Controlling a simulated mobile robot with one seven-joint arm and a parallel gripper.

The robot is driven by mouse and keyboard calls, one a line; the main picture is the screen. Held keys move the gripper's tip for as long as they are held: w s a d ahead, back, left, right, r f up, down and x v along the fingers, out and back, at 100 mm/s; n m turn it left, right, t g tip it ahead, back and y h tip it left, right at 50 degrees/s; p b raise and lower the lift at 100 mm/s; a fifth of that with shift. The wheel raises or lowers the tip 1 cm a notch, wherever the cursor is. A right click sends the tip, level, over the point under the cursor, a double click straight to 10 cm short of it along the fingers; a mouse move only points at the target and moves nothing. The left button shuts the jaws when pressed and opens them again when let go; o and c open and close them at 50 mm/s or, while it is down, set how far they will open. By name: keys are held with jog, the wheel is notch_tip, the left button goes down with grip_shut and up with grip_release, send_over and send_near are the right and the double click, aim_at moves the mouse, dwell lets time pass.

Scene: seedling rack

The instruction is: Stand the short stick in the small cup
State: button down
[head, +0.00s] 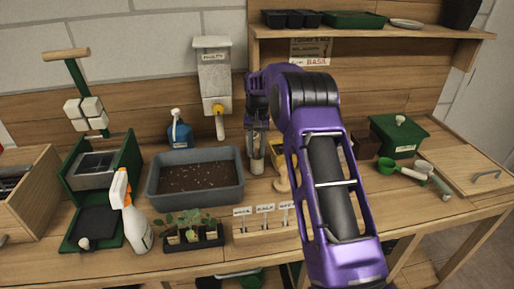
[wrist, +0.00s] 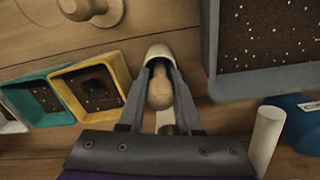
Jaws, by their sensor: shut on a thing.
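The short stick (wrist: 160,92) is pale wood with a rounded end, and my gripper (wrist: 158,80) is shut on it. My gripper (head: 257,148) also shows in the head view, pointing down beside the grey soil tray. The small cup (wrist: 158,52) is pale, and its rim shows just past the fingertips, partly hidden by them and the stick. In the head view the cup (head: 257,166) stands on the bench directly below my gripper. The stick's lower end is hidden, so I cannot tell whether it is inside the cup.
The grey soil tray (head: 152,186) is close on the left. A yellow pot (wrist: 126,72) and a teal pot (wrist: 14,92) stand on the other side. A wooden knobbed tool (head: 282,184) is near the cup. A hopper (head: 214,75) hangs behind. Labelled markers (head: 265,209) stand in front.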

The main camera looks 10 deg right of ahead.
jog(key=shift+f, duration=0.2)
jog(key=c, duration=0.6)
grip_release()
jog(key=shift+r, duration=0.1)
notch_tip(320, 180, up, 12)
jog(key=shift+r, duration=0.15)
